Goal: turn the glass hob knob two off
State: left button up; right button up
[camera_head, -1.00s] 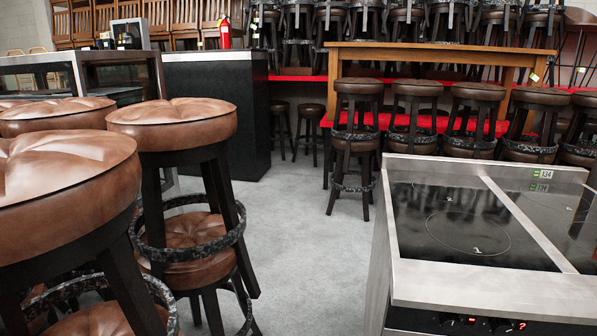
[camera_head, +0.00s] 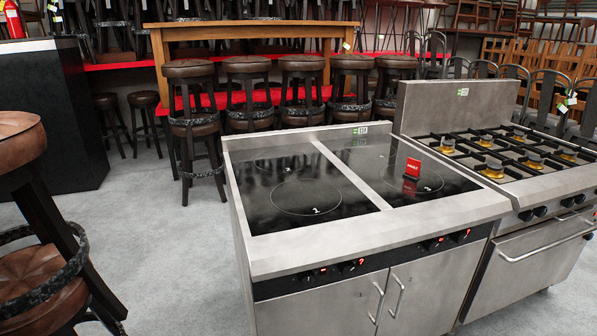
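The glass hob (camera_head: 275,212) stands in the middle, a steel unit with two black glass panels. The left panel has a ring marked with a small figure. The right panel (camera_head: 385,160) has a fainter ring and a small red sign standing on it. A black control strip (camera_head: 385,263) runs along the front, with dark knobs and small red lit displays. One pair of knobs (camera_head: 347,267) is under the left panel and another pair (camera_head: 459,236) under the right. The knob labels and settings are too small to read. Neither gripper is in view.
A steel gas range (camera_head: 500,150) with several burners adjoins the hob on the right. Brown leather stools (camera_head: 30,270) stand at the left edge. More stools (camera_head: 248,95) and a wooden table (camera_head: 250,32) are behind. Grey floor (camera_head: 170,255) is clear left of the hob.

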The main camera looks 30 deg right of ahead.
aim_at(346, 267)
jog(key=z, duration=1.65)
